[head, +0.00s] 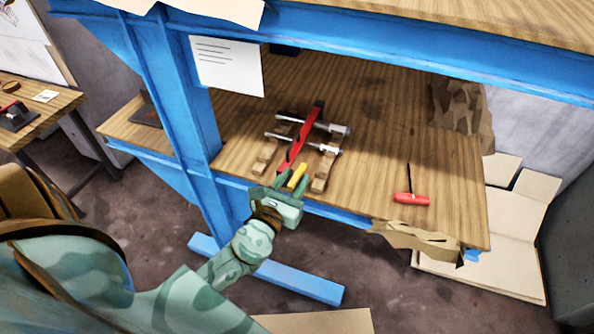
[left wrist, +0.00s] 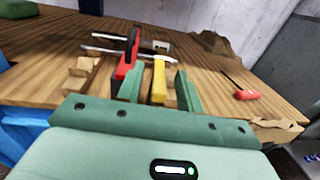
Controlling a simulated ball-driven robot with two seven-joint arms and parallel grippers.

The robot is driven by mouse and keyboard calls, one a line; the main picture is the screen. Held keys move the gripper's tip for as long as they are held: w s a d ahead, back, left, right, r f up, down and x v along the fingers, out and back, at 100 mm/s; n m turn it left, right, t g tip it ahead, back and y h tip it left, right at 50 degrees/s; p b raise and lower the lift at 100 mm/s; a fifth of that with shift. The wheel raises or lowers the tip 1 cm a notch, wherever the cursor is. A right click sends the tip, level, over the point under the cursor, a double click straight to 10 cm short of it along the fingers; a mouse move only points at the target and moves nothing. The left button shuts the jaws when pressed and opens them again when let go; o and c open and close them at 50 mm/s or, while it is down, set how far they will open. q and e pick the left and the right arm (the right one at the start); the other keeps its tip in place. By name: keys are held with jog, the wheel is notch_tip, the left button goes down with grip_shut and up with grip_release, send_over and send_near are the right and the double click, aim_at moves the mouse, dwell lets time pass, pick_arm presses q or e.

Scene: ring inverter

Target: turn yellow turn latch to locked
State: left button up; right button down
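A yellow bar-shaped piece (head: 297,175), which I take for the turn latch, is at the near end of the wooden rack on the workbench. It also shows in the left wrist view (left wrist: 159,80), pointing towards me. My left gripper (head: 291,182) is open at the bench's front edge. In the left wrist view its fingers (left wrist: 160,90) stand on either side of the yellow piece, with gaps showing. The latch's mount is partly hidden, and I cannot tell its locked or unlocked position. My right gripper is not in view.
A red tool (head: 303,138) and two hammers (head: 338,130) lie on the wooden rack (head: 265,158) just behind. A red-handled screwdriver (head: 411,198) lies to the right. A blue post (head: 190,110) stands left. Bare bench top (head: 375,150) lies between the rack and screwdriver.

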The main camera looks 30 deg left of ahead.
pick_arm(q)
jog(key=shift+w+a, duration=0.15)
jog(key=shift+w, duration=1.15)
grip_shut()
jog(key=shift+f, duration=0.1)
